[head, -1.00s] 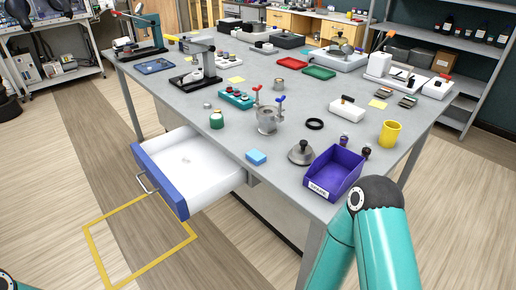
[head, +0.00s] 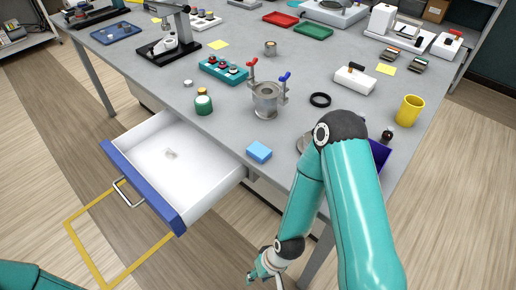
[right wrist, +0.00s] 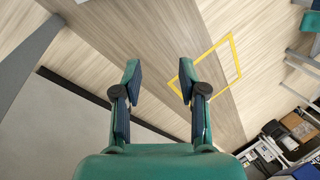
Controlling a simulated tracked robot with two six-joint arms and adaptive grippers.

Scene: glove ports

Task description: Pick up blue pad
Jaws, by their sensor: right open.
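The blue pad (head: 259,151) is a small light-blue block lying on the grey table near its front edge, to the right of the open drawer. My right gripper (head: 262,277) is low in front of the table, below the pad in the head view and apart from it. In the right wrist view my right gripper (right wrist: 158,78) has its two fingers spread with nothing between them. The pad cannot be made out in that view. My left gripper is out of view; only a bit of my left arm shows at the lower left.
The open white drawer (head: 180,170) with a blue front juts out left of the pad. A metal pot (head: 266,101) and green-white jar (head: 203,105) stand behind it. My right arm partly hides a purple bin (head: 379,153). A yellow square (head: 93,265) marks the floor.

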